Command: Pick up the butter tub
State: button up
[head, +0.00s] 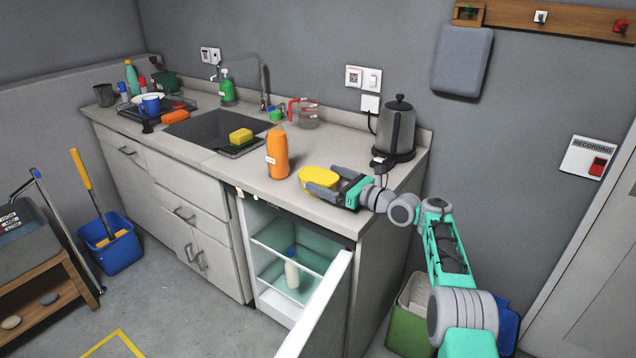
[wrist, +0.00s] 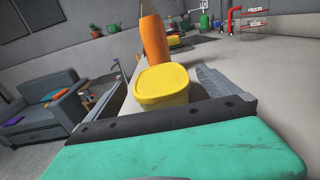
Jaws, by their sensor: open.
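The butter tub (head: 318,175) is a yellow lidded tub standing on the countertop near its front edge. In the wrist view the tub (wrist: 163,86) sits between my two fingers, with its lid facing up. My gripper (head: 322,184) is open at counter height, with one finger on each side of the tub. The fingers also show in the wrist view (wrist: 170,92), and there seems to be a gap between them and the tub. The near finger hides the tub's lower part in the head view.
An orange bottle (head: 277,155) stands just left of the tub. A kettle (head: 397,130) stands behind my gripper, and a measuring jug (head: 308,113) is farther back. Below the counter, the fridge door (head: 322,312) is open. The sink (head: 212,130) lies to the left.

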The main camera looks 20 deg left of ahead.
jog(key=shift+w+a+r, duration=0.1)
jog(key=shift+w+a, duration=0.05)
jog(key=shift+a, duration=0.3)
jog(key=shift+c, duration=0.3)
jog(key=c, duration=1.5)
jog(key=shift+c, duration=0.7)
jog(key=shift+r, duration=0.1)
